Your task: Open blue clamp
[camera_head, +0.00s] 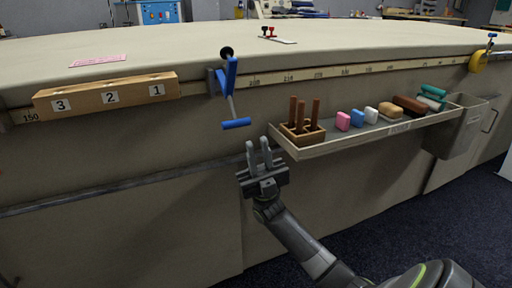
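The blue clamp (231,80) is fixed to the front edge of the long cloth table (180,45), near the middle of the view. It has a black knob on top and a blue crossbar handle at the bottom of a thin screw. My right gripper (258,144) is below and a little right of this handle, apart from it. Its two grey fingers point up with a gap between them and nothing in it. My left gripper does not show.
A wooden block (107,97) numbered 3, 2, 1 sits on the edge left of the clamp. A tray (372,137) with a peg holder (302,132) and several small blocks juts out at right. A measuring tape strip runs along the table edge. Space before the table front at left is clear.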

